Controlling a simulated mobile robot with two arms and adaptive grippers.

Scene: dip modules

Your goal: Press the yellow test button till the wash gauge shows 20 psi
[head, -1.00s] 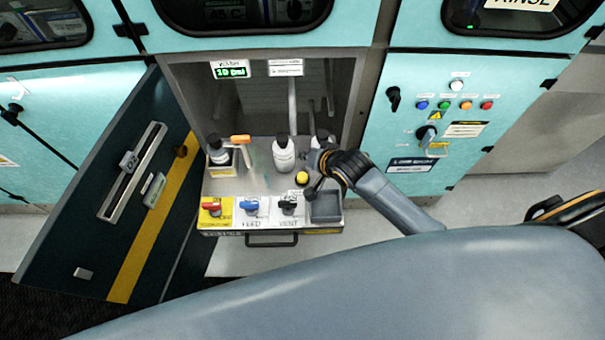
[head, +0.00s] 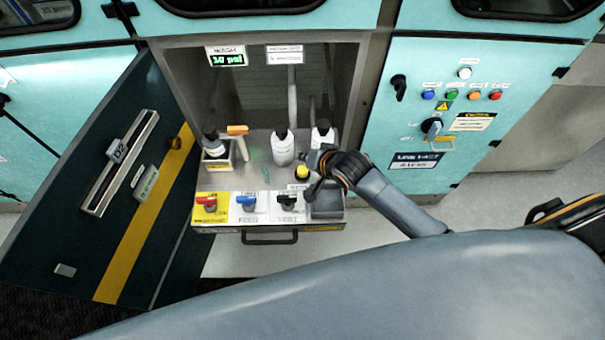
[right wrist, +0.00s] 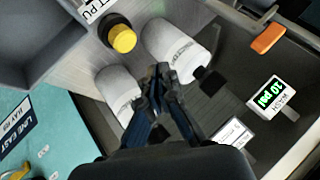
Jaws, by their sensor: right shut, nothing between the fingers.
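The yellow test button (head: 302,172) sits in a dark collar on the pull-out shelf, behind the black-handled valve. It also shows in the right wrist view (right wrist: 123,39). The wash gauge (head: 227,57) hangs at the top of the open bay with green digits that appear to read 10 psi; it shows rotated in the right wrist view (right wrist: 268,93). My right gripper (head: 314,163) is shut and empty, just right of the button. In the right wrist view its fingertips (right wrist: 161,72) are apart from the button, near two white bottles. My left gripper is not in view.
White bottles (head: 283,150) stand behind the button, with an orange-topped item (head: 238,130) to the left. Red (head: 211,199), blue (head: 249,202) and black (head: 288,201) valve handles line the shelf front. A grey bin (head: 326,206) is at right. An open dark door (head: 70,215) stands left.

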